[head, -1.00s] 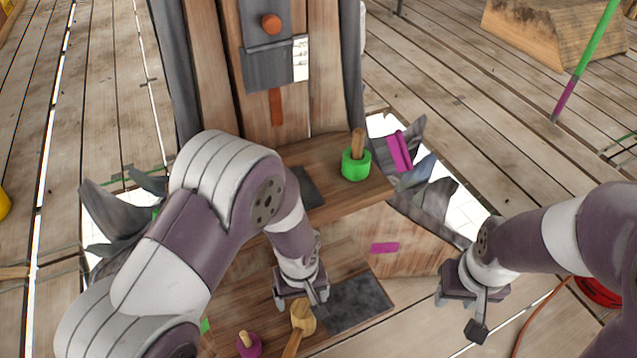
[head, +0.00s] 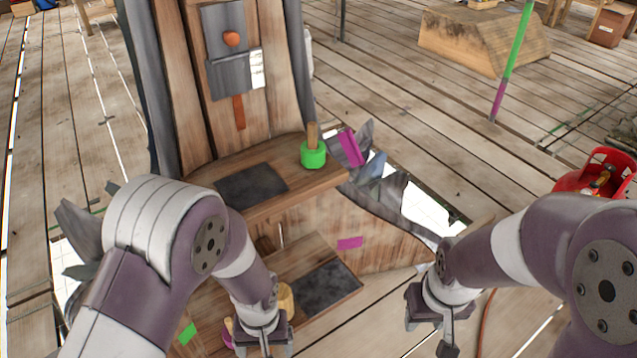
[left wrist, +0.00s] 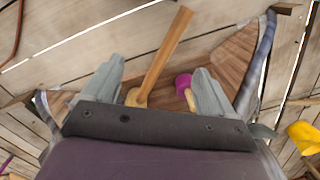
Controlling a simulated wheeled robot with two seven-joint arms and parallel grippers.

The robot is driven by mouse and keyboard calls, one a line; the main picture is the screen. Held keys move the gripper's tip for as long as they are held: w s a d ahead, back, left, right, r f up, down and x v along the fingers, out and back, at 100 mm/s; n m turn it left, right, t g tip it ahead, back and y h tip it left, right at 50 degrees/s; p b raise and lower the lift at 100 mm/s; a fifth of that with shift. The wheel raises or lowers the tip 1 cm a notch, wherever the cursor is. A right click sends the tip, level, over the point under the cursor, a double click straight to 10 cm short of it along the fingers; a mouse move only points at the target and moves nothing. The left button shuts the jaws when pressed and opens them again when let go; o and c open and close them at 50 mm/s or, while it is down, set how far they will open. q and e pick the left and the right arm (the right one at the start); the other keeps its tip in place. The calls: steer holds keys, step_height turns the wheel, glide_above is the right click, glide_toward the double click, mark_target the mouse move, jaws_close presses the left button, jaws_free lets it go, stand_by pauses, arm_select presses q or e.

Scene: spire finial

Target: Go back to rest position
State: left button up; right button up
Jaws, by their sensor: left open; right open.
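The wooden spire (head: 190,100) stands in front of me, with an upper ledge and a lower ledge. My left gripper (head: 264,348) is open at the near edge of the lower ledge. In the left wrist view its two fingers (left wrist: 156,88) are apart, with a wooden mallet (left wrist: 163,55) lying beyond and below them, not visibly held. The mallet's head (head: 286,300) shows partly behind my left gripper. My right gripper (head: 432,335) is open and empty over the floor, right of the spire.
A green-collared peg (head: 313,155) stands on the upper ledge, beside a magenta block (head: 350,148). A magenta-collared peg (left wrist: 184,84) is near the mallet. A red container (head: 598,175) stands at right, and a wooden block (head: 480,40) lies behind. Gaps open in the plank floor around the spire.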

arm_select(q)
steer(key=a+r+t+p, duration=0.1)
steer(key=a+r+p, duration=0.3)
steer(key=r+p, duration=0.6)
steer(key=a+r+m+t+p, duration=0.1)
steer(key=a+r+p, duration=0.2)
steer(key=r+p, duration=0.6)
step_height(320, 180, up, 14)
steer(key=shift+s+a+r+p, duration=0.1)
steer(key=shift+s+a+p, duration=0.25)
steer(key=shift+s+p, duration=0.05)
